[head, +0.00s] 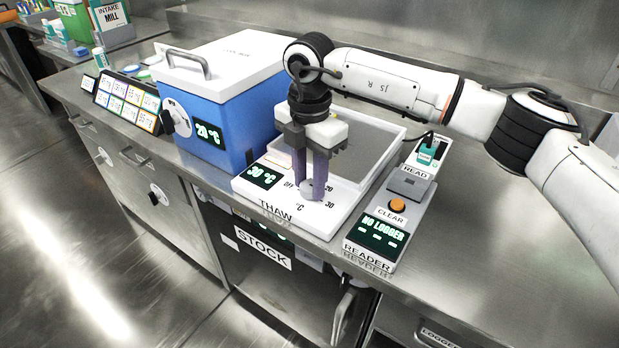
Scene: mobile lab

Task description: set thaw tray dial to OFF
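The thaw tray (358,196) is a white unit on the steel counter, labelled THAW at its front. Its display (264,176) reads 30 °C. Its dial (312,190) is a small round grey knob with marks OFF, 20 and 30 around it; the gripper partly covers it and I cannot make out its pointer. My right gripper (313,188) points down at the dial, its purple-grey fingers at the knob. I cannot tell whether the fingers press on the knob or only stand around it. My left gripper is not in view.
A blue cool box (232,135) with a white lid stands left of the tray. The reader (384,236) stands right of it, showing NO LOGGER. A rack of labelled cards (127,103) is farther left. Bare counter (440,270) lies right of the reader.

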